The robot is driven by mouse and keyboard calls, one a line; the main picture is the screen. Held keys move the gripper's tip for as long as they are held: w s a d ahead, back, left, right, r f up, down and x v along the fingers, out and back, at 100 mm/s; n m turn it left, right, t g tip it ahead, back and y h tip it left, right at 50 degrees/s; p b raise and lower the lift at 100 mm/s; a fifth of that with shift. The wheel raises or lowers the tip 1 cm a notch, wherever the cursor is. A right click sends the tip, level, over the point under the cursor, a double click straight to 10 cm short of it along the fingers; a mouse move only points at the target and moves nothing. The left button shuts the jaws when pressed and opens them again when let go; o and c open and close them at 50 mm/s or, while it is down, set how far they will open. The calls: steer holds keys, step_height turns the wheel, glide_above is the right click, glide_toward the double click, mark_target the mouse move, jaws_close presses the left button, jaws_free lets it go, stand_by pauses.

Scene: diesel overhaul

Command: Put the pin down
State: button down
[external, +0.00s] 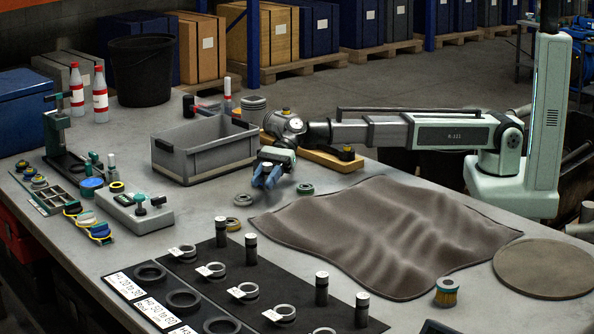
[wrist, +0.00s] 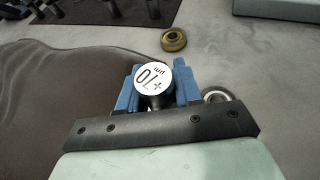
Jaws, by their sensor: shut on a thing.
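My gripper (external: 268,180) hangs low over the bench, left of the brown cloth (external: 385,235). In the wrist view its blue fingers (wrist: 155,80) are shut on a pin (wrist: 153,78), whose white round end reads "+70 µm". The pin's lower part is hidden in the wrist view, and the fingers hide it in the external view. I cannot tell whether it touches the bench. Several similar black pins with white tops, such as one at the back (external: 221,232), stand upright on the black mat (external: 190,262) beside tagged rings.
A grey ring (external: 242,199) and a brass ring (external: 233,224) lie on the bench near my gripper. Another ring (external: 305,189) lies to its right. A grey bin (external: 205,155) stands behind to the left. Bare bench lies between bin and mat.

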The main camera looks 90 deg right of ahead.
steer(key=shift+f, duration=2.35)
steer(key=shift+f, duration=0.15)
steer(key=c, duration=0.8)
jaws_free()
steer(key=shift+s+d+r, duration=0.1)
steer(key=shift+d+r, duration=0.1)
steer(key=shift+r, duration=0.05)
steer(key=shift+o, duration=0.2)
steer(key=v, duration=1.1)
steer(key=shift+s+d, duration=0.1)
steer(key=shift+d, duration=0.15)
